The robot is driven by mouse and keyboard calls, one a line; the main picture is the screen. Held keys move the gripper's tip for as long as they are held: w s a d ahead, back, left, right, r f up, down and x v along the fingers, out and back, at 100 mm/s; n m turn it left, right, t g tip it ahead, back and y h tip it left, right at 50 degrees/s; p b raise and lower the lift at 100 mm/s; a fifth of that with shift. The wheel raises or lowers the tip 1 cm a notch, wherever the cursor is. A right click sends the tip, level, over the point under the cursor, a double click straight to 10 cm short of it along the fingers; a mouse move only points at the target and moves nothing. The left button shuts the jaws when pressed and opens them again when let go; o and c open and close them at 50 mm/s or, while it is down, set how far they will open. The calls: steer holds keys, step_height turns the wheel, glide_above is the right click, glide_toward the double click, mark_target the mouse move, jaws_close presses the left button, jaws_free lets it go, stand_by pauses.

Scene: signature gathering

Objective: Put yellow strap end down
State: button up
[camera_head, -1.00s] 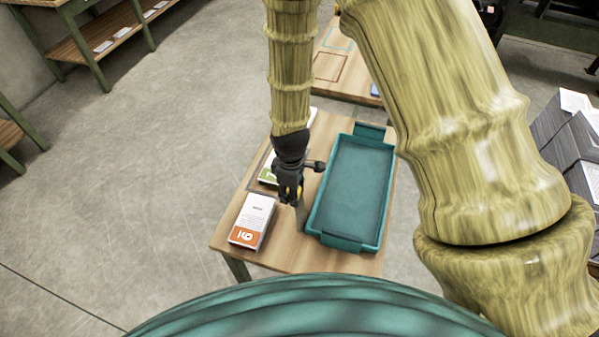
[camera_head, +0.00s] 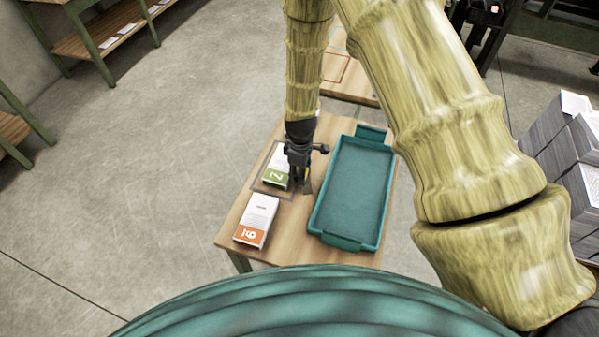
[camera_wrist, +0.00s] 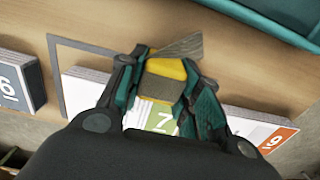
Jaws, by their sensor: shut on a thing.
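The yellow strap end (camera_wrist: 166,68) is held between the fingertips of my gripper (camera_wrist: 160,75) in the wrist view. A grey-brown flap (camera_wrist: 183,46) shows beyond it, and a similar coloured piece shows between the fingers below it. My gripper is shut on the strap end. In the head view my gripper (camera_head: 303,180) hangs over the wooden table (camera_head: 290,240), between the green-marked stack and the teal tray. The strap end is hardly visible there. I cannot tell whether it touches the table.
A green-marked stack (camera_head: 277,168) lies in a grey outline left of my gripper. An orange-marked stack (camera_head: 258,219) lies nearer. The empty teal tray (camera_head: 350,190) stands to the right. A dark block marked 6 (camera_wrist: 22,82) shows at the wrist view's left.

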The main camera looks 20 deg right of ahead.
steer(key=shift+f, duration=0.55)
steer(key=shift+f, duration=0.15)
steer(key=o, duration=1.1)
steer(key=shift+c, duration=0.2)
